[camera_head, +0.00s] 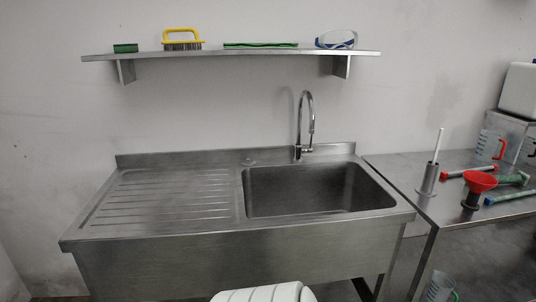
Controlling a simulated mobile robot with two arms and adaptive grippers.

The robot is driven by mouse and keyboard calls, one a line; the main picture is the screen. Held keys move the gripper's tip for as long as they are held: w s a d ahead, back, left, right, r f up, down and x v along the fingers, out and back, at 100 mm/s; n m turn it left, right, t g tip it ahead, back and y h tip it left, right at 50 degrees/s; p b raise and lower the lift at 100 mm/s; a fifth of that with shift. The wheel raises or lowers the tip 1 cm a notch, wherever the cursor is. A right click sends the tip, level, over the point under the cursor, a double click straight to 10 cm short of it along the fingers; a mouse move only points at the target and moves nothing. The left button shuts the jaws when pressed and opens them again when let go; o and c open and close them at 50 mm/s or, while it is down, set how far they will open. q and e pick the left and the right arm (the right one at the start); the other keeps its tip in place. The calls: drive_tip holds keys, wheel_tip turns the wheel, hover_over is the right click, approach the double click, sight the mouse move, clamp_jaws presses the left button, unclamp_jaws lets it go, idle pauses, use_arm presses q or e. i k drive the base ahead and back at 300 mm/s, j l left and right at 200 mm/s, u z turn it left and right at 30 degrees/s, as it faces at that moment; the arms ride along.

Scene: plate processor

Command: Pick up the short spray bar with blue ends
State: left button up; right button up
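A bar with a blue end (510,196) lies on the steel table at the right, close to the picture's right edge. Its right end runs to the edge of the picture, so I cannot tell its full length. A bar with red ends (468,173) lies farther back on the same table. Neither of my grippers is in view.
A steel sink (320,192) with a tap (305,125) and an empty drainboard (160,197) fills the middle. On the right table (400,166) stand a grey cylinder holder (429,178) and a red-handled jug (488,145).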

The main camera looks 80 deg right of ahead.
sight(488, 200)
drive_tip(key=z, duration=3.75)
drive_tip(key=i+j+z, duration=0.15)
drive_tip(key=z, duration=0.25)
drive_tip(key=j+z, duration=0.4)
drive_tip(key=u, duration=1.35)
drive_tip(key=i+l+z, duration=0.1)
drive_tip(key=l, duration=0.3)
drive_tip(key=i+l+z, duration=0.1)
drive_tip(key=l, duration=0.25)
drive_tip(key=i+l+z, duration=0.1)
drive_tip(key=l, duration=0.3)
drive_tip(key=i+l+z, duration=0.1)
drive_tip(key=l, duration=0.25)
drive_tip(key=i+l, duration=0.2)
drive_tip(key=l, duration=0.15)
drive_tip(key=i+l+z, duration=0.15)
drive_tip(key=l, duration=0.2)
